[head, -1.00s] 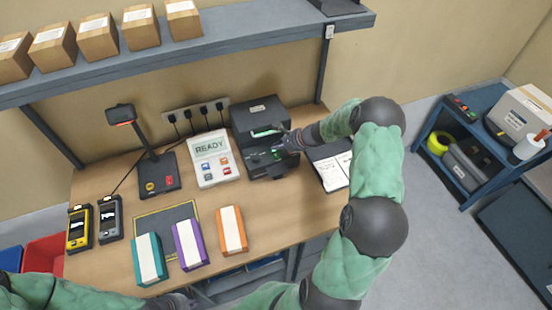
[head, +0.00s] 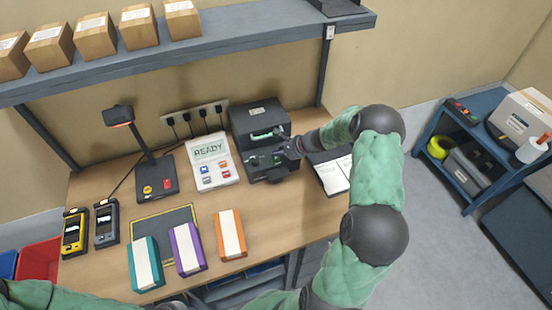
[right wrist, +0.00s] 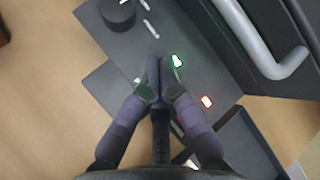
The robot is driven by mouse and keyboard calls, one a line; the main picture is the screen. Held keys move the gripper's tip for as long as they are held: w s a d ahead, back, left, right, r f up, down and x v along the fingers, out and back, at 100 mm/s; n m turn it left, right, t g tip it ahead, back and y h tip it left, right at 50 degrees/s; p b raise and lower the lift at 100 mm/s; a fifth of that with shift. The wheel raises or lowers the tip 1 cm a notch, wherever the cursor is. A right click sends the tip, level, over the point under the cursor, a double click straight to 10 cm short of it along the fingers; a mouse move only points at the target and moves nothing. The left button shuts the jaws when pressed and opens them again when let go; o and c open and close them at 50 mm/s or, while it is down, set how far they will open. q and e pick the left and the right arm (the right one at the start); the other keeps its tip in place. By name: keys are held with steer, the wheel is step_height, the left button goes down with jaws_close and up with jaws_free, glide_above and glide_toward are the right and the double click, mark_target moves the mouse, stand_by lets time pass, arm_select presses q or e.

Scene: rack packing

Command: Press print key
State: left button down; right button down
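The dark label printer (head: 260,117) stands at the back of the bench, with a green-lit slot in its front. In the right wrist view, its front panel (right wrist: 135,45) carries a green-lit key (right wrist: 177,61), a red-lit key (right wrist: 207,101), a round black knob (right wrist: 118,12) and small white marks. My right gripper (head: 281,148) is at this panel; in the right wrist view its fingertips (right wrist: 165,72) are together, empty, right beside the green key. I cannot tell whether they touch it. My left arm shows at the bottom left, its fingers out of sight.
A white keypad unit (head: 212,162) reading READY stands left of the printer, beside a scanner stand (head: 155,178). Teal (head: 145,263), purple (head: 187,249) and orange (head: 230,234) boxes lie in front. A clipboard (head: 332,172) lies right of the printer. A shelf with cartons hangs above.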

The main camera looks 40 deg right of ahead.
mark_target(278, 159)
steer(key=shift+f, duration=0.1)
stand_by(0.7)
steer(key=shift+f+b, duration=0.35)
steer(key=shift+b, duration=0.2)
steer(key=shift+f+b, duration=0.35)
steer(key=shift+b, duration=0.1)
stand_by(0.6)
steer(key=shift+r, duration=0.1)
steer(key=shift+r+p, duration=0.45)
steer(key=shift+r, duration=0.25)
steer(key=shift+r+p, duration=1.65)
steer(key=shift+r, duration=0.85)
